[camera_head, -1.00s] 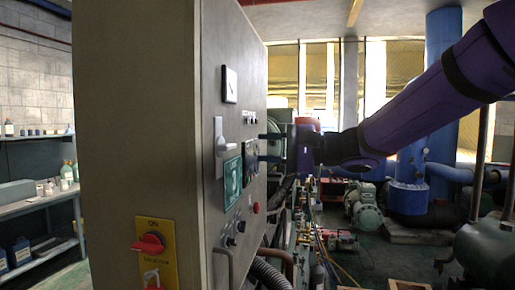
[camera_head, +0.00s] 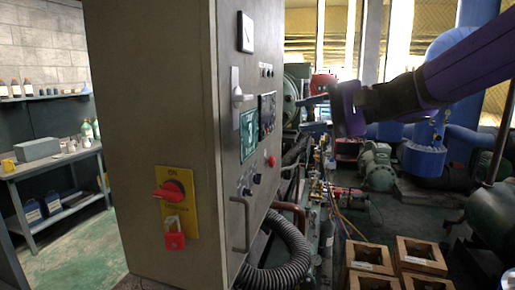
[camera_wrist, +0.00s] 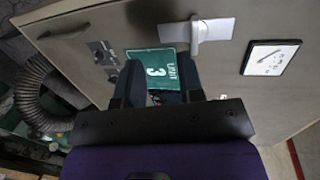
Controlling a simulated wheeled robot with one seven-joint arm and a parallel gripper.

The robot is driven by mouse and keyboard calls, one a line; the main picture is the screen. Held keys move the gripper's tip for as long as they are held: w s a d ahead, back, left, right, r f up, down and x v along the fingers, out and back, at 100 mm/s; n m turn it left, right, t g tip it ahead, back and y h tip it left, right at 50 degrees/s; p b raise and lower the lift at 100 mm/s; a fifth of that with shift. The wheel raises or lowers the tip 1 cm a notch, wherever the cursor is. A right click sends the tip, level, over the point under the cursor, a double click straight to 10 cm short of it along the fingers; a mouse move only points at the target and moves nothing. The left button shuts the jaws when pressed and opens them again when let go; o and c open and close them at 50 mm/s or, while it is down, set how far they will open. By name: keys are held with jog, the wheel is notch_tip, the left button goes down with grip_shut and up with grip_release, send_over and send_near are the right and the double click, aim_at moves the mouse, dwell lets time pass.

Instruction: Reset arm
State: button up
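My gripper (camera_head: 306,114) is at the right of the grey control cabinet (camera_head: 150,120) in the head view, with its two dark fingers apart and nothing between them. A visible gap lies between the fingers and the cabinet's panel face. In the wrist view my gripper (camera_wrist: 158,80) points at that panel, with the green "UNIT 3" sign (camera_wrist: 162,66) showing between and beyond the fingertips. My purple arm reaches in from the right in the head view.
The panel carries a lever handle (camera_head: 239,97), a gauge (camera_head: 245,32), a red button (camera_head: 271,161) and a bar handle (camera_head: 240,222). A red switch (camera_head: 170,190) with a padlock (camera_head: 173,236) is on the cabinet's near side. Wooden crates (camera_head: 370,257) and a corrugated hose (camera_head: 285,265) lie below.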

jog(key=s+d+f+n+h, duration=0.2)
jog(key=s+d+f+h, duration=0.4)
jog(key=s+d+h, duration=0.1)
jog(key=s+d+f+n+h, duration=0.1)
jog(key=s+d+f+h, duration=0.5)
jog(key=s+d+h, duration=0.2)
jog(key=s+d, duration=0.2)
jog(key=s, duration=0.1)
jog(key=shift+s+d+n+t, duration=0.2)
jog(key=shift+s+n+t, duration=0.1)
jog(key=shift+s+n, duration=0.1)
